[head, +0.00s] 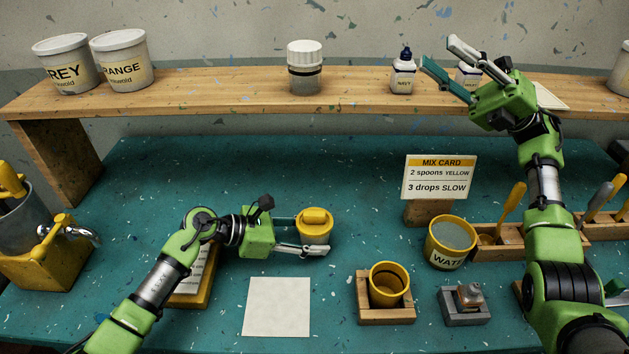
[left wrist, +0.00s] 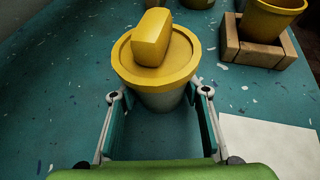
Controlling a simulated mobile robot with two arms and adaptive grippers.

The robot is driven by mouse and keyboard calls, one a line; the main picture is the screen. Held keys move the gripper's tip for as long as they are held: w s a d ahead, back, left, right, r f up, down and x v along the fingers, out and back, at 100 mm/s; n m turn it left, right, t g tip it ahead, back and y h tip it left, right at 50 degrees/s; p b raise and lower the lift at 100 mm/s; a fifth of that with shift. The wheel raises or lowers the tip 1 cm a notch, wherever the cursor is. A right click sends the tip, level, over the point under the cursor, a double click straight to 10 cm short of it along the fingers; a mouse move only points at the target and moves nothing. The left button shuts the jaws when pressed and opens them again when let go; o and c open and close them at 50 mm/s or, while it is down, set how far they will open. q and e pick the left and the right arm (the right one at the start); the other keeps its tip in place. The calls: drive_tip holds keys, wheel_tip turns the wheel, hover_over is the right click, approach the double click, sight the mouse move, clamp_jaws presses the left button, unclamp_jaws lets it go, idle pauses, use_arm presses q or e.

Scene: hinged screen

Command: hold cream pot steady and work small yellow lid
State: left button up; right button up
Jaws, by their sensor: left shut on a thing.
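The cream pot (left wrist: 160,101) stands upright on the teal bench, its pale body mostly hidden under the lid and between the fingers. The small yellow lid (head: 314,218) sits on top of it, with a raised block-shaped grip; it also shows in the left wrist view (left wrist: 178,60). My left gripper (head: 312,236) is shut on the cream pot, one finger on each side below the lid. My right gripper (head: 438,50) is open and empty, raised in front of the shelf at the upper right, well away from the pot.
A white sheet (head: 276,307) lies in front of the pot. A yellow cup in a wooden holder (head: 386,316), a water pot (head: 451,243) and a mix card (head: 439,178) stand to the right. The shelf (head: 220,93) bears several pots and bottles. The bench behind the pot is clear.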

drive_tip(key=s+a+f+n+g+h, duration=0.1)
drive_tip(key=a+f+n+g+h, duration=0.15)
drive_tip(key=a, duration=0.45)
drive_tip(key=s+a+f+n+g+h, duration=0.1)
drive_tip(key=a+h, duration=0.2)
drive_tip(key=a, duration=0.5)
drive_tip(key=n+t+h, duration=0.4)
drive_tip(key=n+h, duration=0.4)
drive_tip(key=h, duration=1)
hover_over(314, 212)
drive_tip(key=f, duration=1.9)
drive_tip(key=shift+s+a+f, duration=0.15)
drive_tip(key=shift+s+a, duration=0.2)
drive_tip(key=shift+a, duration=0.05)
drive_tip(key=shift+w+d+f+t+h, duration=0.25)
drive_tip(key=shift+w+d+f+t, duration=0.1)
drive_tip(key=shift+d, duration=0.15)
wheel_tip(314, 212, down, 7)
drive_tip(key=shift+r, duration=0.1)
clamp_jaws()
